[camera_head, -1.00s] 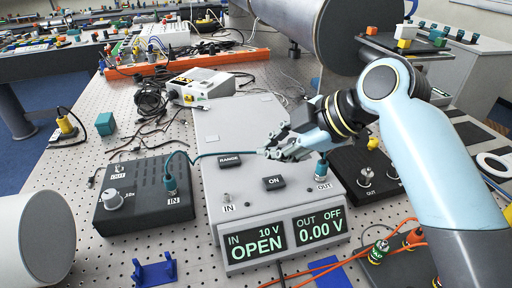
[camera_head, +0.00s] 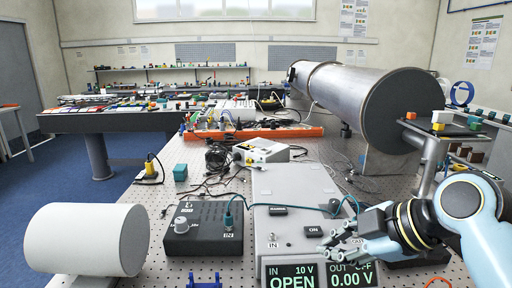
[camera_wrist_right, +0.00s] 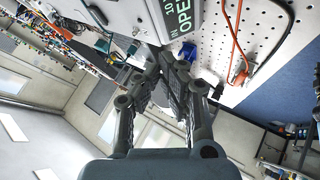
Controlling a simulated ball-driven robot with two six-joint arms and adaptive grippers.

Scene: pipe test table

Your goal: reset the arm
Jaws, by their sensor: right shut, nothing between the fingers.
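My right gripper (camera_head: 335,248) is shut and empty in the camera_head view, in front of the right part of the grey meter box (camera_head: 290,182). It also shows in the wrist view (camera_wrist_right: 172,58), fingers together, with the meter display (camera_wrist_right: 181,16) beyond. A teal cable (camera_head: 295,207) runs from the IN socket of the black knob box (camera_head: 190,240) across the meter box. Its right end loops down behind my gripper, so its OUT plug is mostly hidden. The display (camera_head: 292,277) reads IN 10 V OPEN and 0.00 V. My left gripper is not in view.
A large metal pipe (camera_head: 340,88) stands at the back right. Orange cables (camera_wrist_right: 236,35) show near my right gripper in the wrist view.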

